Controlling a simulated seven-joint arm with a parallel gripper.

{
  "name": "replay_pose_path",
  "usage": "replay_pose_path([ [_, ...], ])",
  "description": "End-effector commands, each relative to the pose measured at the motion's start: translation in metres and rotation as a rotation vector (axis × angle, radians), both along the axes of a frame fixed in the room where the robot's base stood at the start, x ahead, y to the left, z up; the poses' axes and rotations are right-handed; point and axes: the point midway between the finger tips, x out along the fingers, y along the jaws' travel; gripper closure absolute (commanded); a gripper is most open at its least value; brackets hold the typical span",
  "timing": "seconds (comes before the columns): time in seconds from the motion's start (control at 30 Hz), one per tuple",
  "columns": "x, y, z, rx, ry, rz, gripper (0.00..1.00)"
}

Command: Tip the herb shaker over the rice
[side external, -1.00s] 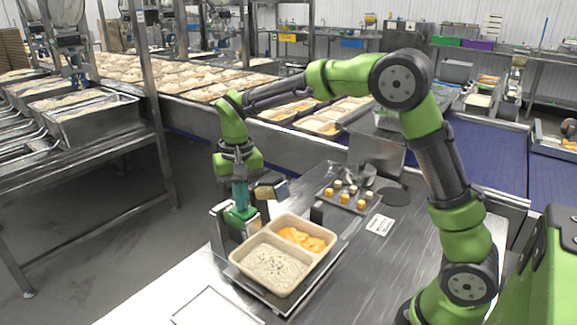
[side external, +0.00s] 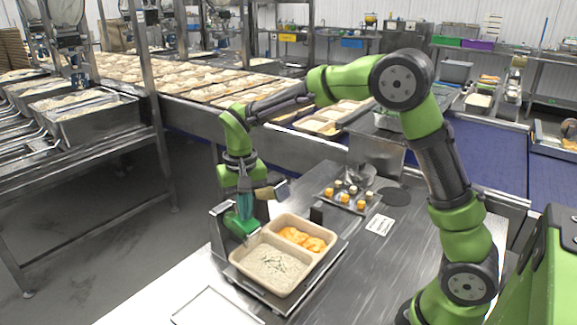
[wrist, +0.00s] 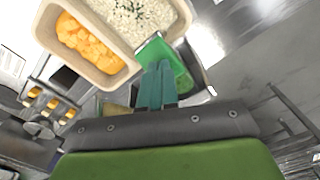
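The herb shaker (side external: 243,226) is a green container at my fingertips, just left of the meal tray. It also shows in the wrist view (wrist: 174,62), beside the tray's rice corner. My gripper (side external: 243,202) points down with its teal fingers close together, shut on the shaker. The fingers also show in the wrist view (wrist: 158,84). The rice (side external: 270,264) fills the tray's near compartment, with dark green herb flecks near its middle. Orange pieces (side external: 301,239) fill the other compartment of the beige tray (side external: 286,291). The shaker's lower end is partly hidden.
A metal upright (side external: 221,232) stands close left of the shaker. A small dark block (side external: 316,213) stands behind the meal tray. A dark tray of small cubes (side external: 351,199) and a white label card (side external: 380,225) lie farther back. The bench right of the meal tray is clear.

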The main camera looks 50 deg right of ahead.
Motion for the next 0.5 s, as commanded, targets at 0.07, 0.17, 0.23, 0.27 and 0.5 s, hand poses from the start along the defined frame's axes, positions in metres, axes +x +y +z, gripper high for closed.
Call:
replay_pose_path([
  [0.07, 0.0, -0.001, 0.0, -0.002, 0.0, -0.001, 1.0],
  [0.17, 0.0, -0.001, 0.0, -0.001, 0.0, -0.001, 1.0],
  [0.23, 0.001, -0.001, 0.001, -0.001, 0.0, -0.001, 1.0],
  [0.27, 0.001, -0.001, 0.003, -0.002, -0.001, -0.001, 1.0],
  [0.5, 0.006, -0.001, 0.019, -0.002, -0.001, -0.001, 1.0],
])
